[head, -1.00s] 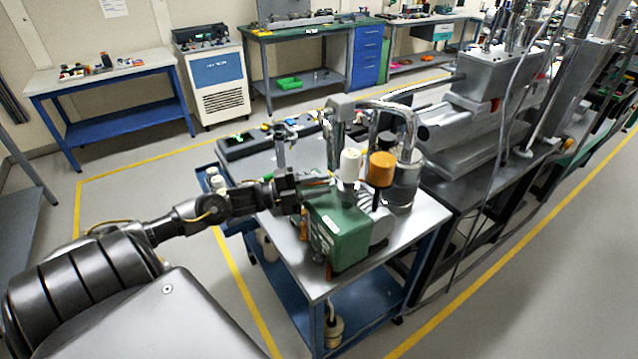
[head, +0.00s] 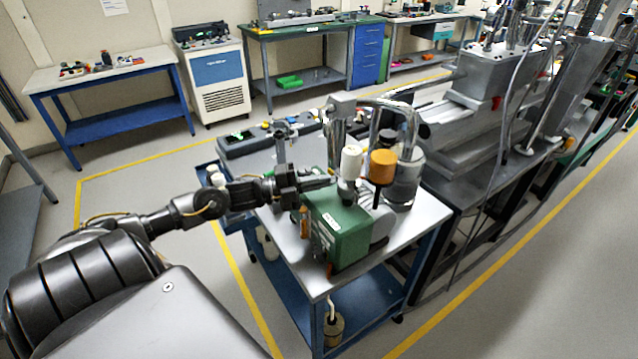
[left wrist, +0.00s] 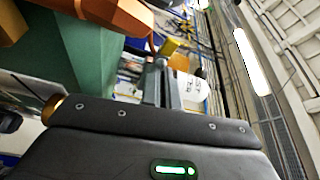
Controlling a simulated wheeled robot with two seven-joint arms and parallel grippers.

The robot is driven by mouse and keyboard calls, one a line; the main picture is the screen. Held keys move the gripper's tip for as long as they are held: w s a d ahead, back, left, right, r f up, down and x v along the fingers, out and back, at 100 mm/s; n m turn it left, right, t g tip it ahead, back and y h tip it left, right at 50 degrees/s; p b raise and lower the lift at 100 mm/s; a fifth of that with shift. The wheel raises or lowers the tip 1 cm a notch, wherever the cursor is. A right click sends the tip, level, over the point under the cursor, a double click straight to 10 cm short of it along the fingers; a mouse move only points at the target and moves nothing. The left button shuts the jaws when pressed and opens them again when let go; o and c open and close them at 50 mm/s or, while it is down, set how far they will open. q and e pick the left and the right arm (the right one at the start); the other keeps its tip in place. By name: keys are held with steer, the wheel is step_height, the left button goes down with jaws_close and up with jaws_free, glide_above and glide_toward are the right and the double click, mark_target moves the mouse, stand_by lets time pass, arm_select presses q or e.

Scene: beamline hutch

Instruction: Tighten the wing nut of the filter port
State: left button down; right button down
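The green pump (head: 338,232) stands on the cart with a white cylinder (head: 351,163) and an orange-capped cylinder (head: 382,168) on top. My left gripper (head: 328,183) reaches in from the left, level, its tips beside the base of the white cylinder. In the left wrist view its fingers (left wrist: 163,85) lie close together, with no clear gap. A small yellow piece (left wrist: 168,46) shows just past the tips; I cannot tell whether it is the wing nut or whether they touch it. The wing nut is not clearly visible. My right gripper is out of view.
The pump stands on a steel-topped blue cart (head: 310,283). A bent metal pipe (head: 385,105) and a steel vessel (head: 405,185) rise behind it. A dark controller strip (head: 240,143) lies at the cart's far left. The beamline bench (head: 462,190) flanks the right.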

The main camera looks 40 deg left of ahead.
arm_select(q)
steer(key=m+g+y+b, duration=0.1)
steer(key=m+b, duration=0.1)
steer(key=m, duration=0.2)
steer(key=shift+r+m, duration=0.1)
steer(key=shift+m, duration=0.2)
steer(key=shift+d+r+m+g+y+b, duration=0.15)
steer(key=shift+m+g+y+b, duration=0.55)
steer(key=shift+m, duration=0.8)
steer(key=shift+s, duration=0.1)
steer(key=c, duration=1.6)
jaws_free()
steer(key=shift+c, duration=0.2)
steer(key=shift+r+y, duration=0.1)
steer(key=shift+y, duration=0.2)
